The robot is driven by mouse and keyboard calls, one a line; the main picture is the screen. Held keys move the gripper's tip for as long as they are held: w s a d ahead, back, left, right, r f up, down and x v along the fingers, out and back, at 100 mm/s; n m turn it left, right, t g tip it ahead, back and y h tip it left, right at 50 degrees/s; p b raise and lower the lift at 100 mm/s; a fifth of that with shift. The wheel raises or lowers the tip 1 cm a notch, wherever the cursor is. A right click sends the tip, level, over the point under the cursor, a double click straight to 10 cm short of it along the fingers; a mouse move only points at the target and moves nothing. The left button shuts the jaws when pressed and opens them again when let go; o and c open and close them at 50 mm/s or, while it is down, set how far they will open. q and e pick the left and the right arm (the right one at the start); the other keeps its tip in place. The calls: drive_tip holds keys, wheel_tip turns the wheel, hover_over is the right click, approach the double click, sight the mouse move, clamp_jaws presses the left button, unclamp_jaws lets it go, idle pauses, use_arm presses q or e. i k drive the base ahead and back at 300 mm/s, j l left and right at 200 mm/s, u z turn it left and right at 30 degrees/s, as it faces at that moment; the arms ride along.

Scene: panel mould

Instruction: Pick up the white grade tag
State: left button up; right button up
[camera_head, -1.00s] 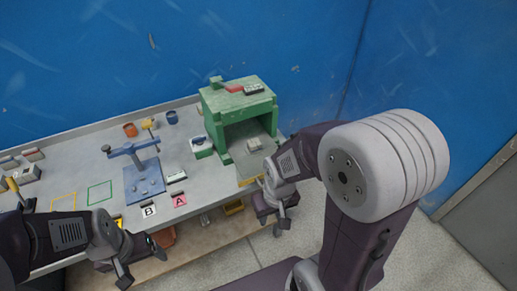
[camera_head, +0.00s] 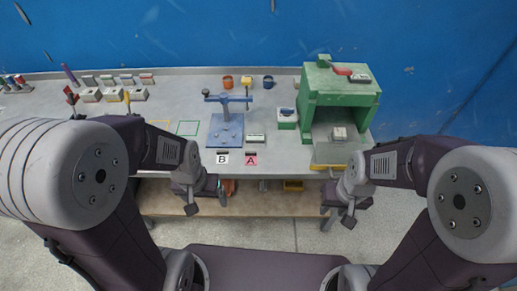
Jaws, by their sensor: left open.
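The white grade tag (camera_head: 222,158) is marked with a black B and lies at the table's front edge. A pink tag (camera_head: 251,160) marked A lies just right of it. My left gripper (camera_head: 206,199) is open and empty, in front of the table edge, a little below and left of the white tag in the picture and apart from it. My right gripper (camera_head: 338,214) hangs in front of the table by the green frame, far right of the tags; its jaws are too small to read.
A blue press stand (camera_head: 226,130) stands behind the tags. A small pale block (camera_head: 256,138) lies right of it. A green frame (camera_head: 341,89) stands at the right. Orange (camera_head: 228,82) and blue (camera_head: 268,82) cups stand at the back. Several small blocks sit at the far left.

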sight(222, 155)
drive_tip(key=l+z, duration=0.2)
drive_tip(key=l, duration=0.25)
drive_tip(key=i+l+z, duration=0.15)
drive_tip(key=l, duration=0.25)
drive_tip(key=j+u, duration=0.15)
drive_tip(key=u, duration=1.35)
